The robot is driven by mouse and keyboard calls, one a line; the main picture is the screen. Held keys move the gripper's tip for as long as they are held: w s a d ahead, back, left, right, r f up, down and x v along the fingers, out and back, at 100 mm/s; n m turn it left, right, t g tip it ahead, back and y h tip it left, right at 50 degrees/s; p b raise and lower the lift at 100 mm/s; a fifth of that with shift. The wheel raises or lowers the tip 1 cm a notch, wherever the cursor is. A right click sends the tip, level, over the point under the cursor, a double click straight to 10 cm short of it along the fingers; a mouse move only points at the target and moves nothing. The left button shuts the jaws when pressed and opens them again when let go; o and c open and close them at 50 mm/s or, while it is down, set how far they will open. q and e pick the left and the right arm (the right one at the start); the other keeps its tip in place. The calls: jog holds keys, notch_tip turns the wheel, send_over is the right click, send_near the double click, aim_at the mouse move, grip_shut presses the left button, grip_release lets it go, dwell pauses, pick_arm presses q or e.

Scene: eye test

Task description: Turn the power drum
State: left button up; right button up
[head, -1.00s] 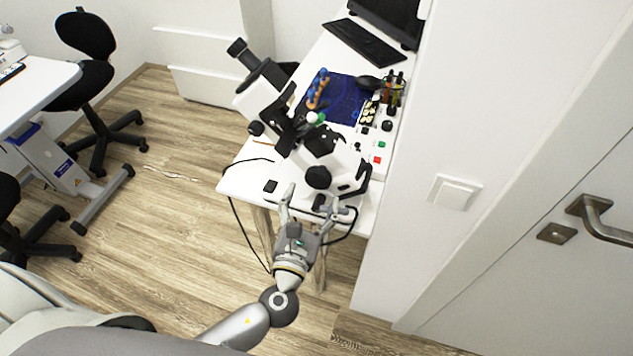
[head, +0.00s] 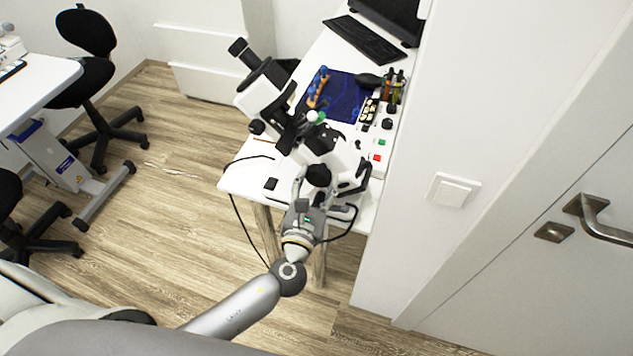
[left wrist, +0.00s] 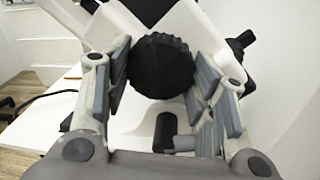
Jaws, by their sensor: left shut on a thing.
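The power drum (head: 318,175) is a round black knob on the near side of a black and white microscope (head: 262,90), which stands on a white table. My left gripper (head: 315,187) is at the drum, with one finger on each side, and is shut on it. In the left wrist view the ridged drum (left wrist: 160,66) sits between the grey finger pads. A smaller black cylinder (left wrist: 164,132) shows below it there. My right gripper is not in view.
The white table (head: 236,180) also bears a blue mat (head: 347,102), a keyboard (head: 364,39) and a panel with buttons. A black cable (head: 240,215) hangs off its front. A wall with a light switch (head: 453,190) bounds the right side.

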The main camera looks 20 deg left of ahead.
pick_arm(q)
jog(key=shift+c, duration=0.7)
